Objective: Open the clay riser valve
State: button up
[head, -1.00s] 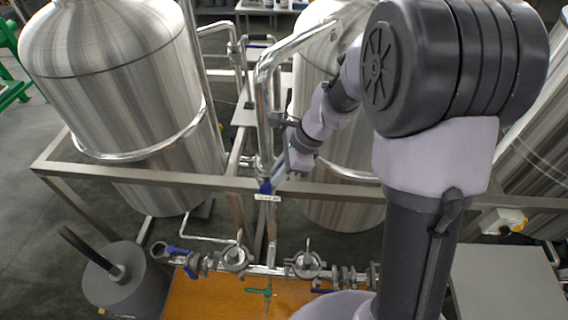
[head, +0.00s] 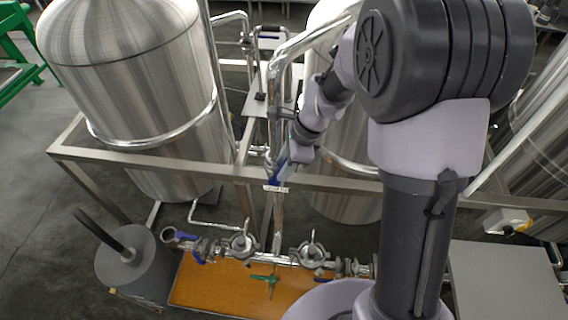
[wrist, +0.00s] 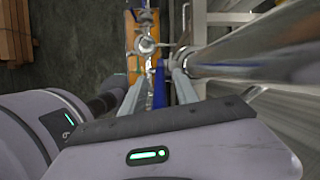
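The riser valve's blue handle (head: 274,180) shows on the vertical steel pipe, just above a small white label (head: 275,188) at the frame rail. The label's text is too small to read. My gripper (head: 284,172) is at the handle, coming down from the upper right. In the wrist view my gripper (wrist: 157,84) is open, with one finger on each side of the blue handle (wrist: 159,88). Gaps show between the handle and both fingers. The valve body is mostly hidden in the head view.
A steel rail (head: 335,172) crosses at handle height. Below it, a pipe manifold (head: 280,257) carries several valves, one with a green handle (head: 263,278). A large tank (head: 140,90) stands left. A grey cylinder with a black handle (head: 130,265) stands on the floor.

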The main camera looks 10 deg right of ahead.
jog(key=shift+r, duration=0.15)
jog(key=p+v, duration=0.1)
jog(key=v, duration=1.6)
jog(key=shift+p, duration=0.4)
jog(key=shift+s+d, duration=0.1)
jog(key=shift+c, duration=0.3)
